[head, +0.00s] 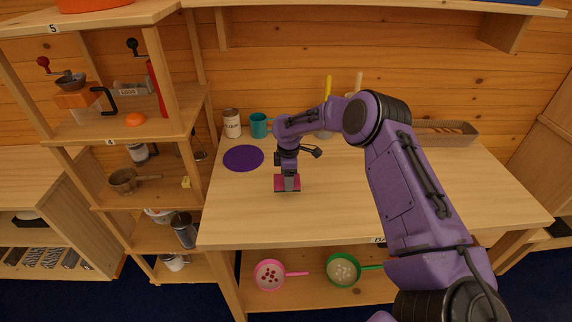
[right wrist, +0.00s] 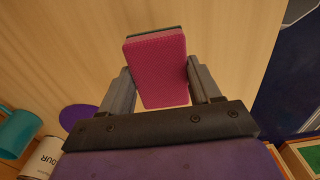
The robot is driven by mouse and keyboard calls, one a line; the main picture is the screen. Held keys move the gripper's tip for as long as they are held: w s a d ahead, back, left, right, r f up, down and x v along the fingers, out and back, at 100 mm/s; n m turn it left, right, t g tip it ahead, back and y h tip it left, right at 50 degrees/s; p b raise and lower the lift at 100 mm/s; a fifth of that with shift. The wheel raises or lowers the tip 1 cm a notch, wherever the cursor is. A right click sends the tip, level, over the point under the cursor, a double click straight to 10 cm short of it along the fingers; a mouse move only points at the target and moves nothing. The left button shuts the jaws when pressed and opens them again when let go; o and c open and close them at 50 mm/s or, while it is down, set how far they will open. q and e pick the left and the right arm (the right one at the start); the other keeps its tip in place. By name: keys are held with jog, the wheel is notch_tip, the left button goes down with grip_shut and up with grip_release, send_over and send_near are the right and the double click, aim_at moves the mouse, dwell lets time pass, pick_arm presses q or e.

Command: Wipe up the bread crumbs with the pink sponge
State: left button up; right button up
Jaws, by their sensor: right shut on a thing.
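The pink sponge (head: 287,188) is at the tabletop (head: 350,205), left of its middle. My right gripper (head: 287,178) points down and is shut on it. In the right wrist view the sponge (right wrist: 157,68) sits between the two fingers of my right gripper (right wrist: 160,88), with a dark layer along its far edge. I cannot tell whether the sponge touches the wood. I see no bread crumbs on the visible tabletop; the sponge and my arm hide part of it. My left gripper is not in view.
A purple round mat (head: 243,158), a flour tin (head: 232,123) and a teal mug (head: 259,125) stand at the back left. A long tray (head: 445,133) lies at the back right. Shelves (head: 130,185) adjoin the left. The table's front left is clear.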

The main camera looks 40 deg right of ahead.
notch_tip(320, 180, up, 3)
jog(key=shift+w+a+f+p, duration=0.1)
jog(key=shift+w+f+p, duration=0.05)
jog(key=shift+p, duration=0.8)
jog(key=shift+r, duration=0.3)
